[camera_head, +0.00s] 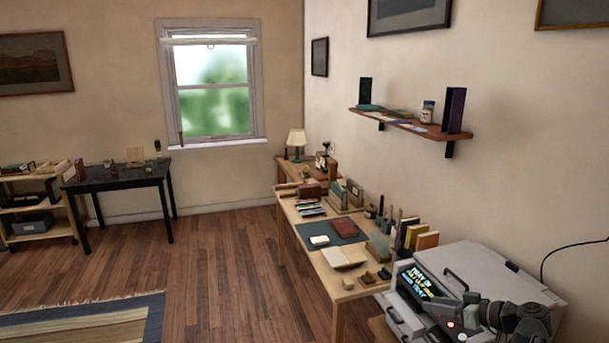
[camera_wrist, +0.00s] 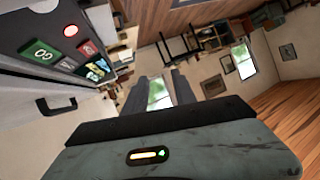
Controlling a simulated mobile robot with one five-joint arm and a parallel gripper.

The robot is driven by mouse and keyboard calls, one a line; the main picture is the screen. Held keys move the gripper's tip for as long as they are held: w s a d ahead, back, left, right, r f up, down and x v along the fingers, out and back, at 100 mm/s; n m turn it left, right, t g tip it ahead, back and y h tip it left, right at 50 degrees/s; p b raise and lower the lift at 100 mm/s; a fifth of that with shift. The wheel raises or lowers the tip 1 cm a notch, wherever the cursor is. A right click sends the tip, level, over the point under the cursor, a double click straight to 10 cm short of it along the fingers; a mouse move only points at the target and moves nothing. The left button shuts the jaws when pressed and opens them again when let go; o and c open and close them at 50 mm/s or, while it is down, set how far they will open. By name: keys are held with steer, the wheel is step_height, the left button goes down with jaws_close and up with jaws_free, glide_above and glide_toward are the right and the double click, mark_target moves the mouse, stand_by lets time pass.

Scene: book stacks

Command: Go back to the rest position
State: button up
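My gripper (camera_wrist: 160,82) shows in the wrist view as two dark fingers standing apart, with the window (camera_wrist: 159,95) visible through the gap. Nothing is between the fingers. The wrist housing fills the bottom of that view. The gripper touches no object that I can see. The task names no object.
A long wooden table (camera_head: 346,296) with books and a dark green mat (camera_head: 318,232) runs along the right wall. A wall shelf (camera_head: 400,123) hangs above it. A black table (camera_head: 115,182) and a wooden cart (camera_head: 45,234) stand at left. The wooden floor (camera_head: 225,265) is clear beside a striped rug (camera_head: 85,322).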

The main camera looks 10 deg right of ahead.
steer(key=w+a+f+n+g, duration=0.2)
steer(key=a+f+g, duration=0.1)
steer(key=a, duration=0.8)
steer(key=w+a+f+n+g, duration=0.1)
steer(key=a+f+g, duration=0.1)
steer(key=a, duration=0.8)
steer(key=w+a+f+n+g, duration=0.2)
steer(key=a+f+g, duration=0.1)
steer(key=a, duration=0.8)
steer(key=s+a+f+m+g+h, duration=0.25)
steer(key=s+a+f, duration=0.2)
steer(key=a, duration=0.25)
steer(key=s+d+f+m+h, duration=0.1)
steer(key=d+f+m+h, duration=0.1)
steer(key=d+m+h, duration=0.2)
steer(key=d+m+g, duration=0.1)
steer(key=d+m, duration=0.1)
steer(key=d, duration=0.1)
steer(key=shift+s+d+h, duration=0.3)
steer(key=shift+d+h, duration=0.05)
